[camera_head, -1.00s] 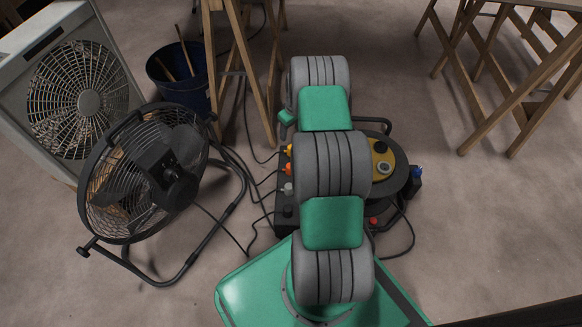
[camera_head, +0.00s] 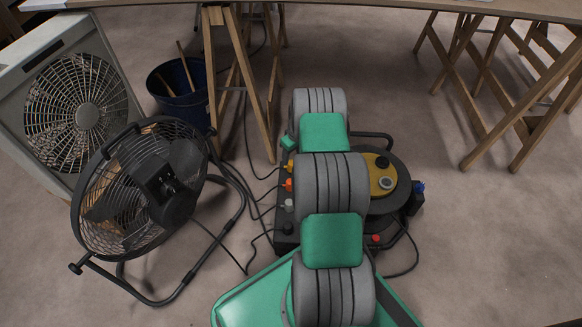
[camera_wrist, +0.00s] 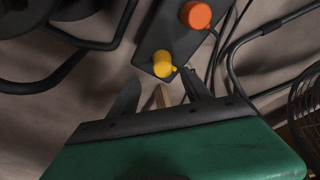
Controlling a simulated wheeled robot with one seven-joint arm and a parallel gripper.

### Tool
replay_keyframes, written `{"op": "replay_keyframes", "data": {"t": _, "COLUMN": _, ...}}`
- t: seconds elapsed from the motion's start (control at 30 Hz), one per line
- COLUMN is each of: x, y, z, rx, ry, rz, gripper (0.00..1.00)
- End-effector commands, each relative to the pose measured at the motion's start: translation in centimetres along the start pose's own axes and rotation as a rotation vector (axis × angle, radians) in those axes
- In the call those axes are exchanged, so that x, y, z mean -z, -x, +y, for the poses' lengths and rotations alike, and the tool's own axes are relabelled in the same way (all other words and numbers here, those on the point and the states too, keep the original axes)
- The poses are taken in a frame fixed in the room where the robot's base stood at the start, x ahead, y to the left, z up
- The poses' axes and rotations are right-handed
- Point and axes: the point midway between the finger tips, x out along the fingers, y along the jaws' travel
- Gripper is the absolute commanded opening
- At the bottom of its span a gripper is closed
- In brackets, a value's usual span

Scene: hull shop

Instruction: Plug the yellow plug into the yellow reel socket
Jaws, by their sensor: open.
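The yellow plug (camera_head: 289,167) is at the far end of a row of connectors on the dark box at the reel's left side. In the wrist view the yellow plug (camera_wrist: 163,65) stands on the end of the dark box, just beyond my fingertips. My gripper (camera_wrist: 161,88) is open and empty, its two dark fingers spread to either side below the plug, not touching it as far as I see. The cable reel (camera_head: 398,160) is black with a yellow disc (camera_head: 384,180) on top. My arm hides part of it; I cannot make out the yellow socket.
An orange plug (camera_head: 288,184) and a white one (camera_head: 289,204) sit beside the yellow one. Black cables run left to a round fan (camera_head: 135,195). A blue bucket (camera_head: 178,95) and wooden trestle legs (camera_head: 240,80) stand behind. The floor right of the reel is clear.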

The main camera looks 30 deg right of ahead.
Motion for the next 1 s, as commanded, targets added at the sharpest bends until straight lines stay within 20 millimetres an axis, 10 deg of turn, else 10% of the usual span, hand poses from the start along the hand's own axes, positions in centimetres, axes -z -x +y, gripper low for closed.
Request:
{"op": "replay_keyframes", "data": {"t": 0.3, "x": -0.7, "y": -5.1, "z": -0.7, "rx": 0.001, "ry": 0.0, "rz": -0.002, "gripper": 0.57}}
{"op": "replay_keyframes", "data": {"t": 0.67, "x": -0.6, "y": -5.0, "z": -0.6, "rx": 0.001, "ry": 0.0, "rz": -0.001, "gripper": 0.56}}
{"op": "replay_keyframes", "data": {"t": 1.0, "x": -0.7, "y": -5.0, "z": -0.6, "rx": 0.001, "ry": 0.0, "rz": -0.001, "gripper": 0.28}}
